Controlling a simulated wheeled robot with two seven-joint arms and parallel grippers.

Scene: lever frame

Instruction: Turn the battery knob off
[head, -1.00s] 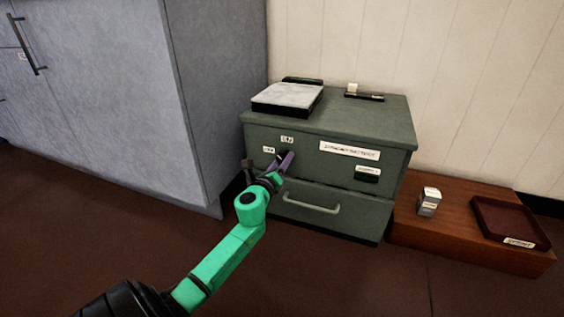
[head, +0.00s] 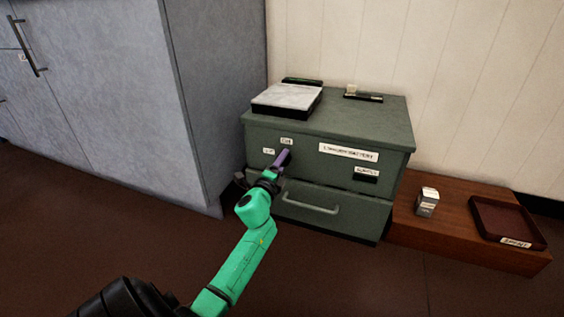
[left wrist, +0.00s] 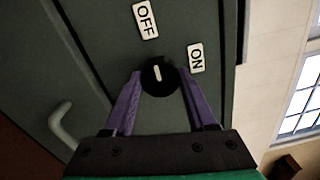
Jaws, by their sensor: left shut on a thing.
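The battery knob (left wrist: 160,77) is round and black with a short white pointer mark, seen in the left wrist view. The mark points up, leaning roughly toward the OFF label (left wrist: 145,19). The ON label (left wrist: 196,58) is to the upper right of the knob. My left gripper (left wrist: 159,78) is shut on the knob, one purple finger on each side. In the head view my left gripper (head: 284,159) is at the front of the green cabinet (head: 312,165), below the small labels, and hides the knob. My right gripper is not in view.
A drawer handle (head: 311,204) is just below my gripper. A pale-topped box (head: 287,98) sits on the cabinet. A grey cupboard (head: 215,100) stands close on the left. A low wooden platform (head: 455,238) holds a small box (head: 428,202) and a dark red tray (head: 507,222).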

